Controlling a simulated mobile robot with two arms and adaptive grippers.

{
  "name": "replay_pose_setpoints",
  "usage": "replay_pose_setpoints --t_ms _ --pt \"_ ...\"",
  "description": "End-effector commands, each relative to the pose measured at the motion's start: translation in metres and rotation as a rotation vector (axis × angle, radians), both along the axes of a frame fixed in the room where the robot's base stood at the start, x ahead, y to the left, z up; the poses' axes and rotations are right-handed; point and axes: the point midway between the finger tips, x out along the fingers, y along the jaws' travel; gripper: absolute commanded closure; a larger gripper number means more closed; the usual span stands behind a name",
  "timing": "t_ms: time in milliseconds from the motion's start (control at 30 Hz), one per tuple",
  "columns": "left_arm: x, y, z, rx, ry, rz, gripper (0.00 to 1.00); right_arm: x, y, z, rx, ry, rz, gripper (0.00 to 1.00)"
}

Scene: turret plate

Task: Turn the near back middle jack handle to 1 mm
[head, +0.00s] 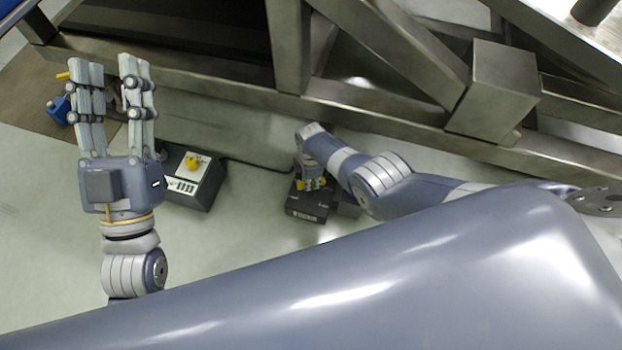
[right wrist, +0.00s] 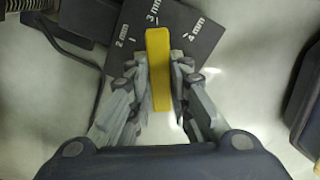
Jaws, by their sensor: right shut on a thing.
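The yellow jack handle (right wrist: 158,75) stands between the fingers of my right gripper (right wrist: 160,88) in the right wrist view. The gripper is shut on it, fingers on both sides. The handle's far end points close to the 3 mm mark on the dark dial plate (right wrist: 195,55); 2 mm is to its left and 4 mm to its right. No 1 mm mark is visible. In the head view my right gripper (head: 312,183) reaches down onto a dark jack box (head: 307,208). My left gripper (head: 109,70) is open and empty, raised at the left.
A second dark box (head: 207,190) with a yellow handle (head: 192,162) and white labels stands on the floor behind my left gripper. A blue object (head: 59,110) is farther left. Metal beams (head: 400,125) run across behind the jacks. Pale floor lies between the boxes.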

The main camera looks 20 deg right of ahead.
Motion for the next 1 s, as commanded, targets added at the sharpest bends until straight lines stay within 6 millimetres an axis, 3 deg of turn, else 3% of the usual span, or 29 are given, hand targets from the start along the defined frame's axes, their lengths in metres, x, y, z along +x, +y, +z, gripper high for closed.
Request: replay_pose_setpoints --t_ms 500,1000 --pt "-0.005 0.0 0.008 -0.012 -0.047 -0.004 0.6 0.0 -0.001 -0.001 -0.001 0.0 0.412 1.0" --pt "-0.008 0.0 0.013 -0.019 -0.072 -0.006 0.6 0.0 0.0 0.0 0.0 0.001 0.542 1.0"
